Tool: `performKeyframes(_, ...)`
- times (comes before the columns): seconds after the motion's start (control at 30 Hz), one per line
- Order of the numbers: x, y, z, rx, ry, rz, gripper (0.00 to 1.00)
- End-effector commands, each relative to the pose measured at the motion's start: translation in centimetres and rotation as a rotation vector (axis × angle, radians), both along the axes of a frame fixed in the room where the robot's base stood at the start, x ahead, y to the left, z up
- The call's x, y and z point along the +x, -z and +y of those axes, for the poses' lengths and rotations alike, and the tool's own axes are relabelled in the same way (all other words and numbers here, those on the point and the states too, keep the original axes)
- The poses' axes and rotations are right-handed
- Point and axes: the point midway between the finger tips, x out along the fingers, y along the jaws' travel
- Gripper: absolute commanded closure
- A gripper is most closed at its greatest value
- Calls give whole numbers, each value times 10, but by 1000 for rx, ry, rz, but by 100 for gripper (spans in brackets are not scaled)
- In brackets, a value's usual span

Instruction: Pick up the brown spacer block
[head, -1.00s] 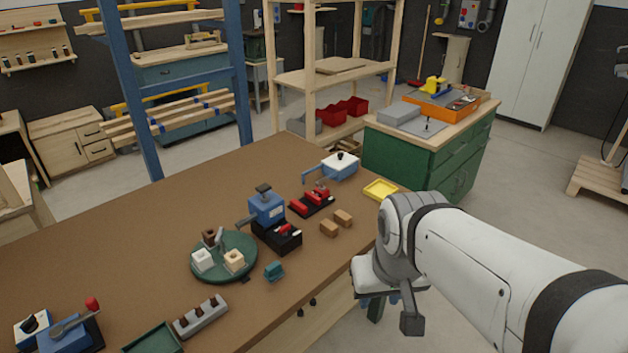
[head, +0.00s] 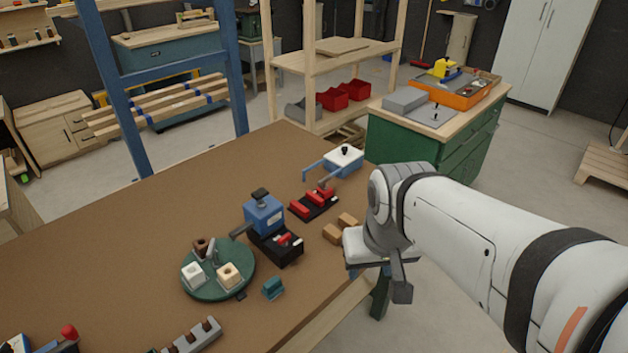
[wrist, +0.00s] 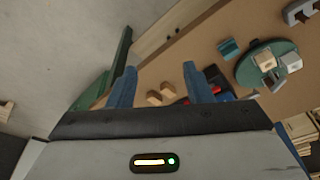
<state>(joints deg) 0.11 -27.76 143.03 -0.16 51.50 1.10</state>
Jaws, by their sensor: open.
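A dark brown block (head: 201,247) stands at the back of the round green turntable (head: 190,287), behind a white block (head: 194,275) and a cream block (head: 229,275). A grey upright clamp part stands among them. In the wrist view the turntable (wrist: 244,73) is at the upper right, and I cannot clearly make out the brown block there. My gripper (wrist: 160,85) is open and empty, with blue fingers apart. It is at the table's right edge, well to the right of the turntable. Two tan blocks (wrist: 153,98) appear between the fingers, lower down on the table.
A blue device on a black base (head: 264,214) stands between the turntable and the tan blocks (head: 332,234).

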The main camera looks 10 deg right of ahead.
Motion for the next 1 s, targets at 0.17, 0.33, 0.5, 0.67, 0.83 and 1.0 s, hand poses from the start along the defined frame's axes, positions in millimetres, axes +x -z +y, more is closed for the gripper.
performKeyframes(0.17, 29, -3, 0, 49, 209, 27, 47)
performKeyframes(0.33, 83, 1, -1, 130, 634, 66, 47)
performKeyframes(0.5, 139, 18, 0, 197, 1093, 99, 47)
performKeyframes(0.67, 190, 46, 1, 242, 1528, 118, 47)
performKeyframes(0.83, 236, 84, 3, 272, 1967, 121, 47)
performKeyframes(1.0, 266, 118, 3, 283, 2290, 108, 47)
